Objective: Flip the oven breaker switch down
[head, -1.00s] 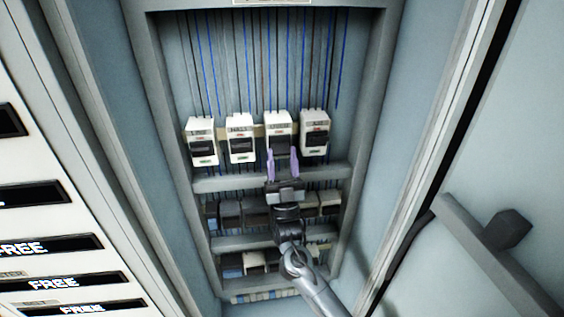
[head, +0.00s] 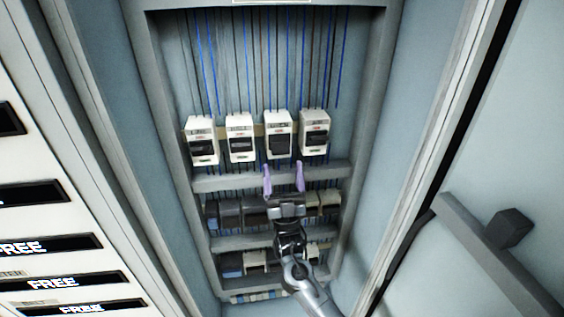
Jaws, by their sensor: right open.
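Several white breakers stand in a row in the cabinet, each with a dark switch on its front. Their labels are too small to read, so I cannot tell for sure which is the oven one. The breaker third from the left (head: 278,121) is straight above my right gripper (head: 284,174). Its dark switch (head: 280,145) is in plain view, but I cannot tell surely whether it is up or down. My right gripper is open and empty, its purple fingers pointing up, below and apart from that breaker in the picture. My left gripper is not in view.
A grey rail (head: 220,183) crosses below the breakers, with rows of darker grey modules (head: 228,212) under it. Blue and dark wires run above. The cabinet's side walls enclose the space. A grey bar with a block (head: 508,228) is at the right.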

